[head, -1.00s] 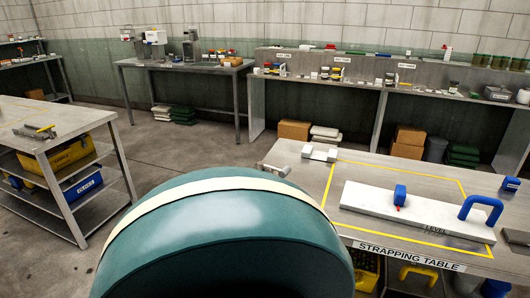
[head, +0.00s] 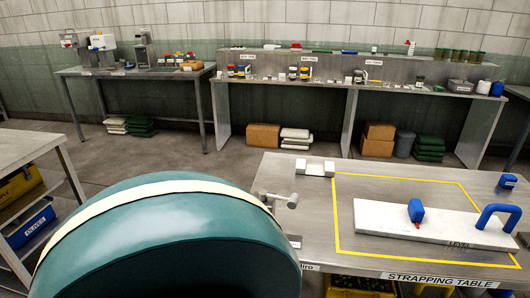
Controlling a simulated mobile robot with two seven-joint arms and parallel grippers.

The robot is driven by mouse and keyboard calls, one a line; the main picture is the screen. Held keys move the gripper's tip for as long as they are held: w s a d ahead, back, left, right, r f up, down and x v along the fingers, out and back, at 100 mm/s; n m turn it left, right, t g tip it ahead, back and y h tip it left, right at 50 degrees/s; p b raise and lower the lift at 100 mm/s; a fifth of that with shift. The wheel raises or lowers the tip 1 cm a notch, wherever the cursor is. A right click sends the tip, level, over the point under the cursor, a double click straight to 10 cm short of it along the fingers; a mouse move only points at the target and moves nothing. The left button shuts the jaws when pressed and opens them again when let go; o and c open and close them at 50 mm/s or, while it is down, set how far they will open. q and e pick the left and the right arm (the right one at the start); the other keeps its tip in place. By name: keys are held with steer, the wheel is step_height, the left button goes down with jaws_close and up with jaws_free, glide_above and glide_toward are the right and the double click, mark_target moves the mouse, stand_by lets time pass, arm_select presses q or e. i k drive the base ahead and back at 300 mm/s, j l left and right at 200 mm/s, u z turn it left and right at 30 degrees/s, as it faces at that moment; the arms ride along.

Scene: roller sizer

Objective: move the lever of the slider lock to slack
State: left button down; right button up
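A blue arched handle (head: 497,218) rises at the bar's right end. No lever setting can be read from here. Neither of my grippers is in view.
The strapping table (head: 300,225) also holds a grey block with white ends (head: 315,168), a grey hammer-like tool (head: 282,200) and a blue item (head: 508,183). A large rounded teal shape fills the lower left. Loaded benches line the back wall, with open floor before them.

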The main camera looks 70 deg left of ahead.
mark_target(263, 194)
steer(key=k+j, duration=0.1)
steer(key=j, duration=0.35)
steer(key=k+j, duration=0.15)
steer(key=j, duration=0.25)
steer(key=k+j, duration=0.1)
steer(key=j, duration=0.35)
steer(key=k+j, duration=0.15)
steer(key=j, duration=0.25)
steer(key=k+j, duration=0.1)
steer(key=j, duration=0.35)
